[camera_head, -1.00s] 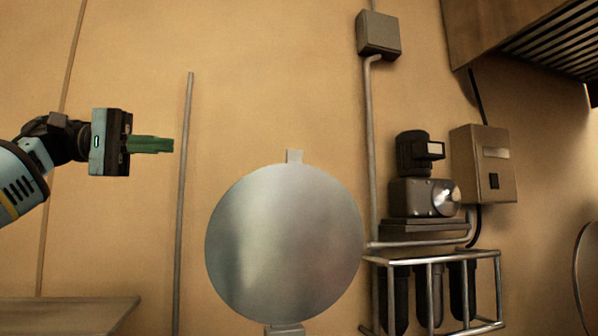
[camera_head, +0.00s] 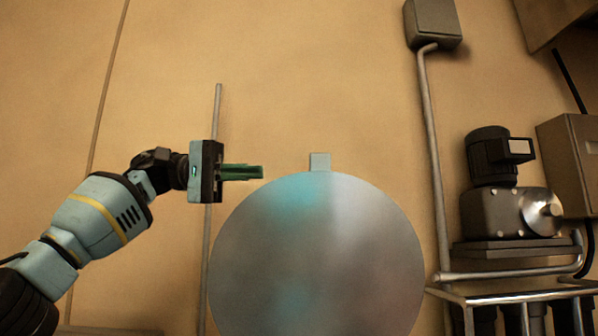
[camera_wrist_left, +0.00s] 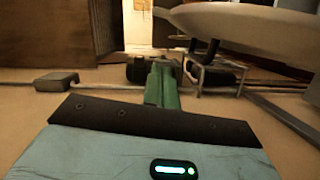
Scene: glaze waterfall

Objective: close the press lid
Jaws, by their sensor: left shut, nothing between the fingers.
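The press lid (camera_head: 318,260) is a round, shiny metal disc standing raised and facing me in the head view. A small square tab (camera_head: 320,162) sticks up from its top edge. Its lower edge is cut off by the frame. My left gripper (camera_head: 262,172) has green fingers that are shut and empty. It is just left of the tab, close to the lid's upper left edge; I cannot tell whether it touches. In the left wrist view the shut green fingers (camera_wrist_left: 162,85) point away, and a pale rounded edge, likely the lid (camera_wrist_left: 235,25), shows at upper right. My right gripper is out of view.
A motor pump (camera_head: 505,190) sits on a metal frame (camera_head: 515,296) to the right. A wall box (camera_head: 432,24) with a vertical pipe (camera_head: 432,150) is behind. A thin vertical pole (camera_head: 217,110) stands behind my left gripper. The wall above the lid is clear.

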